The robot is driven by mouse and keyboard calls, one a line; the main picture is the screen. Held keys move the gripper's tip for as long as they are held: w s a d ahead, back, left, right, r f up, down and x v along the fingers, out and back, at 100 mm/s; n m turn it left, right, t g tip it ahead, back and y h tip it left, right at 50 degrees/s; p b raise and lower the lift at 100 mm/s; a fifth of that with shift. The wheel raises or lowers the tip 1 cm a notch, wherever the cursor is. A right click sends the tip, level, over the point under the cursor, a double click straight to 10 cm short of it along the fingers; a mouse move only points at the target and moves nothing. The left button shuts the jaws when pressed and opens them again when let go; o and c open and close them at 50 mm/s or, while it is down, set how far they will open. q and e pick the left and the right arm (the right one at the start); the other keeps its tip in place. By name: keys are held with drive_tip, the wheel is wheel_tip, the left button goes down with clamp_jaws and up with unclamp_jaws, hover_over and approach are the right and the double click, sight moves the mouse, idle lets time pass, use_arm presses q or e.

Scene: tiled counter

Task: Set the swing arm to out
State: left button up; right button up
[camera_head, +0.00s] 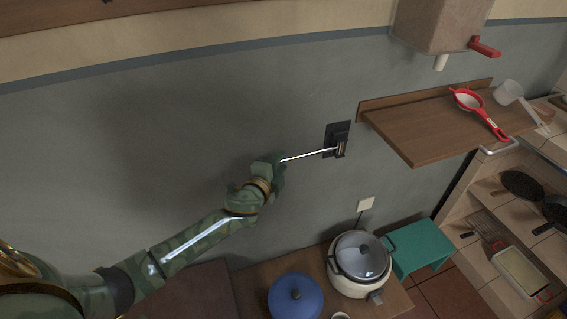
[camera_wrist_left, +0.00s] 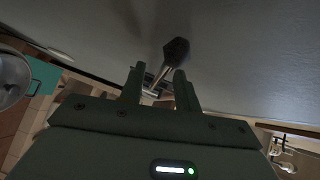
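The swing arm (camera_head: 308,155) is a thin bright metal rod. It comes from a dark wall plate (camera_head: 337,138) and points left, standing at an angle I cannot judge exactly. My left gripper (camera_head: 274,165) is at its left end and hides that end in the head view. In the left wrist view my left gripper (camera_wrist_left: 159,70) has its two fingers apart. The swing arm (camera_wrist_left: 161,77) shows in the gap between them, with a dark knob (camera_wrist_left: 177,50) at its end. I cannot tell whether a finger touches it. My right gripper is not in view.
A wooden shelf (camera_head: 430,135) with a red strainer (camera_head: 468,100) juts out right of the plate. Below are a rice cooker (camera_head: 345,265), a blue pot (camera_head: 295,297) and a teal stand (camera_head: 420,248). The grey wall left of the plate is bare.

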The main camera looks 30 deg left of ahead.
use_arm(q)
drive_tip(key=shift+w+f, duration=0.15)
drive_tip(key=shift+w, duration=0.85)
clamp_jaws()
drive_tip(key=shift+s, duration=0.1)
